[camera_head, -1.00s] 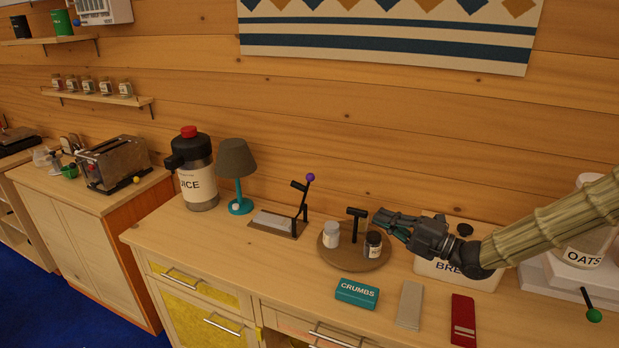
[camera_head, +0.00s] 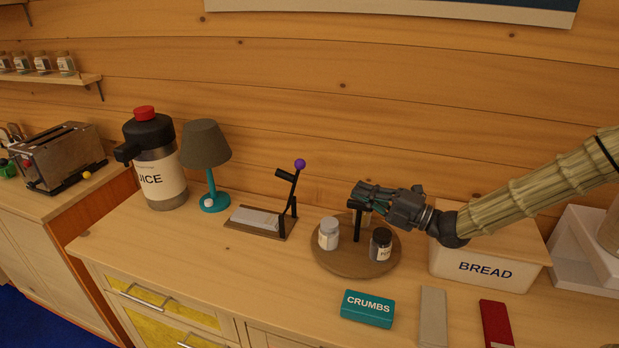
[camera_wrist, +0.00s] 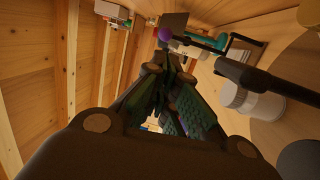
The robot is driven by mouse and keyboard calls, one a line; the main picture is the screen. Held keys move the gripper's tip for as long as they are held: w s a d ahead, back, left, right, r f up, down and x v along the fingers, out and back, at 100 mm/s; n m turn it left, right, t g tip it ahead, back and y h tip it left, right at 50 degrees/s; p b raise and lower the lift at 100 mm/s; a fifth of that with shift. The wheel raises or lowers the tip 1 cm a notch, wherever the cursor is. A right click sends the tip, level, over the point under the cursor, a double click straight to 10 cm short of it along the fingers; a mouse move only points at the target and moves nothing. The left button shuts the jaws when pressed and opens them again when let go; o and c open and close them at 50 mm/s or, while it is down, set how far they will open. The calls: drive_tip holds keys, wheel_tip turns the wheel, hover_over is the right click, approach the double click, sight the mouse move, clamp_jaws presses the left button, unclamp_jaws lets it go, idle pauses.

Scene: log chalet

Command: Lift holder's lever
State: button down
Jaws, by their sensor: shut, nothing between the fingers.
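The holder (camera_head: 242,226) is a brown base with a pale napkin-like stack on it, standing on the counter right of the lamp. Its black lever (camera_head: 290,190) is tilted up to the right and ends in a purple knob (camera_head: 300,164). The purple knob also shows in the wrist view (camera_wrist: 165,34), beyond my fingertips. My gripper (camera_head: 358,194) is shut and empty, above the round turntable, to the right of the knob and apart from it. In the wrist view my gripper (camera_wrist: 165,65) has its fingers together, pointing towards the knob.
The round turntable (camera_head: 337,262) carries a black T-handle (camera_head: 357,222), a white shaker (camera_head: 328,233) and a dark jar (camera_head: 380,244). The lamp (camera_head: 208,160) and juice dispenser (camera_head: 160,175) stand left of the holder. The bread box (camera_head: 485,258) is at right. The counter's front left is clear.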

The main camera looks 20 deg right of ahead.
drive_tip(key=p, duration=0.4)
approach(298, 167)
drive_tip(key=shift+x, duration=2.9)
drive_tip(key=shift+w, duration=0.1)
drive_tip(key=shift+w+a+r+g+h, duration=0.3)
drive_tip(key=shift+a+r+g+h, duration=0.1)
drive_tip(key=shift+a, duration=0.15)
drive_tip(key=shift+d+f, duration=0.1)
drive_tip(key=shift+f, duration=0.05)
